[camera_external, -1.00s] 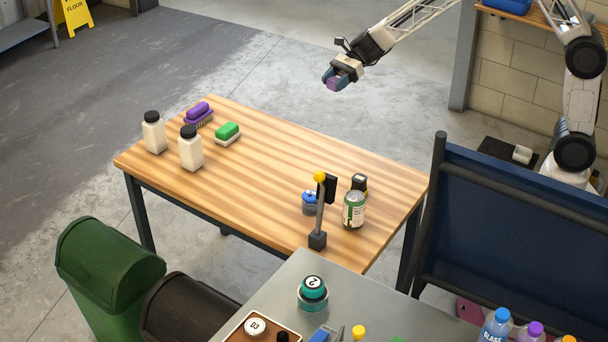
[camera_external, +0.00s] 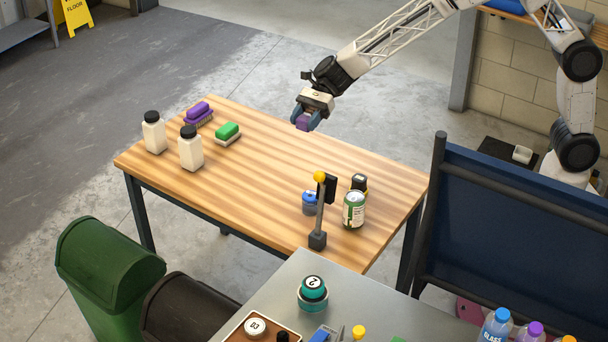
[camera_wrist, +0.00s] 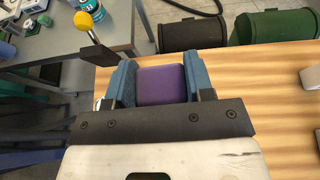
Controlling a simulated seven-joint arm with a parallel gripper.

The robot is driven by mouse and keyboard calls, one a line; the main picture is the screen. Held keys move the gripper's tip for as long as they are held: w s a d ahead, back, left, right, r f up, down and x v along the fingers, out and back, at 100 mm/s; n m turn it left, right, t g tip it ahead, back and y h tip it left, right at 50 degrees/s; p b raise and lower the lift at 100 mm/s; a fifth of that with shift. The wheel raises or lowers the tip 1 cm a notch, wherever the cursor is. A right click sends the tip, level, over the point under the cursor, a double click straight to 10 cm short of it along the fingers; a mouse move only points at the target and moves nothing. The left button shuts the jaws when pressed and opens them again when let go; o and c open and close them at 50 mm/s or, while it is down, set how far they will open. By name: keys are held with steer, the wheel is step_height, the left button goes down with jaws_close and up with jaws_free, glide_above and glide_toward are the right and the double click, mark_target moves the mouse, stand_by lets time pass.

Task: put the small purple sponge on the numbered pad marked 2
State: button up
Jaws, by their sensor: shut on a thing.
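The small purple sponge (camera_external: 303,124) is between the fingers of my gripper (camera_external: 306,120), which is shut on it. In the wrist view the purple sponge (camera_wrist: 161,85) fills the gap between the blue fingertips of my gripper (camera_wrist: 160,84). The gripper is in the air above the wooden table's far right part. A round teal pad with a white disc marked 2 (camera_external: 313,286) sits on the grey bench at the bottom of the external view, well apart from the gripper. A teal round thing (camera_wrist: 91,6) shows at the wrist view's top edge.
A tray (camera_external: 236,334) holds a disc marked 03. The table's middle is clear.

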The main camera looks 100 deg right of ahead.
steer(key=w+a+n+g+y, duration=0.1)
steer(key=w+a, duration=0.2)
steer(key=a, duration=0.8)
steer(key=w+a+n+g+y, duration=0.1)
steer(key=w+a, duration=0.3)
steer(key=a, duration=0.8)
steer(key=n+g, duration=0.2)
glide_above(313, 284)
step_height(313, 284, down, 4)
steer(key=shift+f+y, duration=0.3)
steer(key=shift+f, duration=0.35)
steer(key=shift+f, duration=1.95)
steer(key=shift+f, duration=0.1)
steer(key=shift+f, duration=1.95)
steer(key=shift+f, duration=0.15)
